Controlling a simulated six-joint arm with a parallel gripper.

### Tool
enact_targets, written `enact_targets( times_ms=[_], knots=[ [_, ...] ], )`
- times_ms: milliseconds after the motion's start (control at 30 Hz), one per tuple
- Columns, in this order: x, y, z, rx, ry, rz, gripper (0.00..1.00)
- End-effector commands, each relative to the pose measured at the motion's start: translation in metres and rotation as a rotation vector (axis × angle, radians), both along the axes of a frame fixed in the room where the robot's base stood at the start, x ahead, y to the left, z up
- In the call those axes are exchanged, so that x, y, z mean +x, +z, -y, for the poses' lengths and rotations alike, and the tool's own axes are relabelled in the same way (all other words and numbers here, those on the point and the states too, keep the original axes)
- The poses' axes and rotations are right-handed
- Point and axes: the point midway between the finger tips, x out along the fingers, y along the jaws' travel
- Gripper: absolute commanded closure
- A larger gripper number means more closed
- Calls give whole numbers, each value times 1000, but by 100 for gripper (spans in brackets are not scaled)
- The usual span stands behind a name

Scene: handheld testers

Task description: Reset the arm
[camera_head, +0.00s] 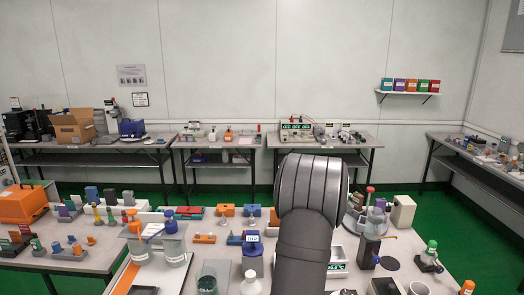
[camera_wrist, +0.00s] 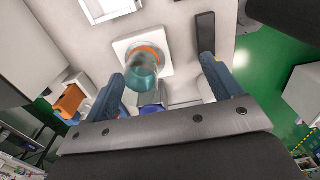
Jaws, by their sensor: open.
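My gripper (camera_wrist: 163,72) shows in the wrist view with its two blue fingers wide apart, so it is open. A teal translucent vessel (camera_wrist: 142,76) shows between and beyond the fingers, by a white square plate (camera_wrist: 122,45) with an orange ring. No finger visibly presses on the vessel, and the gap to it is hard to judge. A blue part (camera_wrist: 152,108) shows low between the fingers, partly hidden by the gripper body. In the head view my dark arm stands over the bench's middle and hides what lies behind it; my gripper cannot be made out there.
The front bench (camera_head: 70,262) is crowded with coloured blocks, glass beakers (camera_head: 174,248), a white bottle (camera_head: 251,284) and a beige box (camera_head: 403,211). An orange case (camera_head: 22,204) sits at left. More benches line the back and right, with green floor (camera_head: 455,220) between.

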Motion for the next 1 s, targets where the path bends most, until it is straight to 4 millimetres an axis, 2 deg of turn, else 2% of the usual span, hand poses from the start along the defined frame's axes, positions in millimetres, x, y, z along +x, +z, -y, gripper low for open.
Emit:
enact_targets(
  times_ms=[167,1000],
  knots=[
    [-20,18,24,0,-5,1,16],
    [-21,1,-25,0,-639,0,16]
  ],
)
